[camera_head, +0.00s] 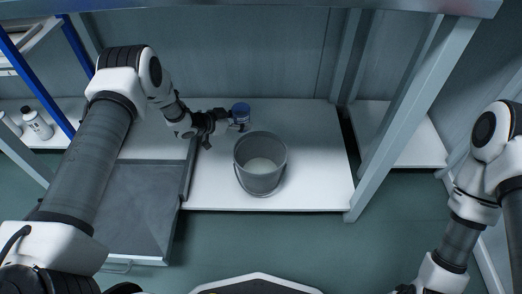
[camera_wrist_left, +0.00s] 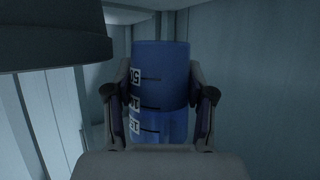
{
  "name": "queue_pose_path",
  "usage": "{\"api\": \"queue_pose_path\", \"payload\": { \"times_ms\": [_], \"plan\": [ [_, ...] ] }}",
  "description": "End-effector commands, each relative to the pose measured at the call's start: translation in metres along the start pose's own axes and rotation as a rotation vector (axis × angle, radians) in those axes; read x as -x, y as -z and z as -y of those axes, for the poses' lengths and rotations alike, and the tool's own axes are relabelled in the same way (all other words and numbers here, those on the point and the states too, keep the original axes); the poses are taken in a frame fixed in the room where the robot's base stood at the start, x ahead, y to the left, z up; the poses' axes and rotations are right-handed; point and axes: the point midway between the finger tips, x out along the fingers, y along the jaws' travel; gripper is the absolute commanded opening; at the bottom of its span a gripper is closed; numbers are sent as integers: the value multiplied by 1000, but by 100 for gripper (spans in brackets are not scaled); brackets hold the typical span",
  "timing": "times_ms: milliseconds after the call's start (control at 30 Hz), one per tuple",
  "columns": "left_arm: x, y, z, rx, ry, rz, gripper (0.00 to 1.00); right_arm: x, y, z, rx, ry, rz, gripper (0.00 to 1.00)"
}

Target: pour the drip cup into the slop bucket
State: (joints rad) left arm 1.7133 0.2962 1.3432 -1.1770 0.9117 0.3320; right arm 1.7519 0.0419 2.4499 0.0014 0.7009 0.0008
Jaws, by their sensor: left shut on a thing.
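The drip cup (camera_head: 241,110) is blue and is held by my left gripper (camera_head: 233,121), just behind the slop bucket. In the left wrist view the cup (camera_wrist_left: 160,75) stands between the two fingers of the gripper (camera_wrist_left: 158,110), with white labels and dark marks on its side. It looks about upright. The slop bucket (camera_head: 261,175) is grey, open at the top, and stands on the white shelf. The bucket's dark rim (camera_wrist_left: 50,40) fills the upper left of the left wrist view. My right gripper (camera_head: 405,289) is mostly cut off at the bottom edge.
The white shelf (camera_head: 310,185) is clear around the bucket. A grey post (camera_head: 405,110) stands to its right, and an overhead beam (camera_head: 290,8) crosses above. A grey drawer or tray (camera_head: 135,205) sits front left. White bottles (camera_head: 37,124) stand at the far left.

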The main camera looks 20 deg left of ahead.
Motion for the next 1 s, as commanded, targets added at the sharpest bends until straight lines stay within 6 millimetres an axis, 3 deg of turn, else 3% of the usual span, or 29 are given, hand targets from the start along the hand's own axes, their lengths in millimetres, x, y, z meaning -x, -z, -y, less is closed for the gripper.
{"api": "queue_pose_path", "payload": {
  "times_ms": [400,1000],
  "plan": [
    [12,23,-8,-151,79,-11,15,26,-1,1,4,1,3,40],
    [19,32,-25,-421,212,-35,15,41,-1,1,4,0,3,40]
  ]
}}
